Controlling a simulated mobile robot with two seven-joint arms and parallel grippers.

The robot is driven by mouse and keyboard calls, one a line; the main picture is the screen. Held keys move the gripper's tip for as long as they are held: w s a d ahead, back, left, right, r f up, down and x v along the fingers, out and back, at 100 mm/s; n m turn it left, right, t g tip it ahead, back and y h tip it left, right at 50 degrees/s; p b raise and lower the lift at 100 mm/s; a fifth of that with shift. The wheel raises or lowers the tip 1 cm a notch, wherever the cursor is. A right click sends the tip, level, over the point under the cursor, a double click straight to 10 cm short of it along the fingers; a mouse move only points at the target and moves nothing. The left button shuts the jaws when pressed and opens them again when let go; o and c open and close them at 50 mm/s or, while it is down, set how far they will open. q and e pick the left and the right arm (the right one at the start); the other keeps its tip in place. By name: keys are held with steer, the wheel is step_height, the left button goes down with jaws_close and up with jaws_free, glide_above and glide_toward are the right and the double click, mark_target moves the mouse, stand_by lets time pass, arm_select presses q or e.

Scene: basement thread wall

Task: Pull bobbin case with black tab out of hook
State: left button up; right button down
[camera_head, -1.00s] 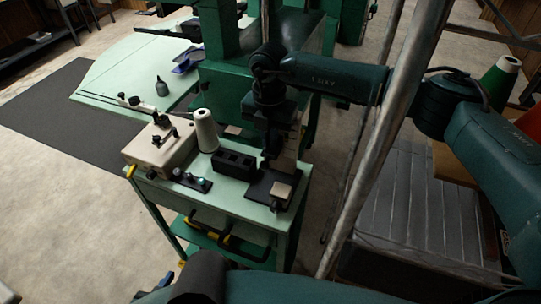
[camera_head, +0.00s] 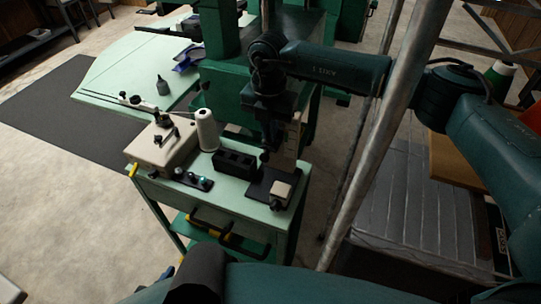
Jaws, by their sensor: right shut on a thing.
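My right arm comes in from the right, and its gripper (camera_head: 267,153) points down at the dark upright stand with a pale scale strip (camera_head: 292,138) on the green cart. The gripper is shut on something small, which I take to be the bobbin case. The case, its black tab and the hook are too small and too hidden behind the dark fingers to make out. The stand's black base carries a beige block (camera_head: 282,189) at the cart's right end. My left gripper is not in view.
The cart top (camera_head: 232,193) also holds a black slotted box (camera_head: 234,162), a white thread cone (camera_head: 206,130), a beige machine (camera_head: 160,148) and a small tray of bobbins (camera_head: 194,180). A slanted metal pole (camera_head: 372,165) stands right of the cart. Open floor lies to the left.

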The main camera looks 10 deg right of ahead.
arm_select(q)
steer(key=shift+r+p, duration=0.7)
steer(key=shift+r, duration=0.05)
arm_select(e)
steer(key=shift+r, duration=1.3)
steer(key=c, duration=1.5)
jaws_free()
steer(key=shift+r, duration=0.25)
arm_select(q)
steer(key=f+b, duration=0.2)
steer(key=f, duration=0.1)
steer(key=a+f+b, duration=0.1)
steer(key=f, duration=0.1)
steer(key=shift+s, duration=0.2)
arm_select(e)
step_height(320, 180, up, 12)
steer(key=shift+f, duration=0.25)
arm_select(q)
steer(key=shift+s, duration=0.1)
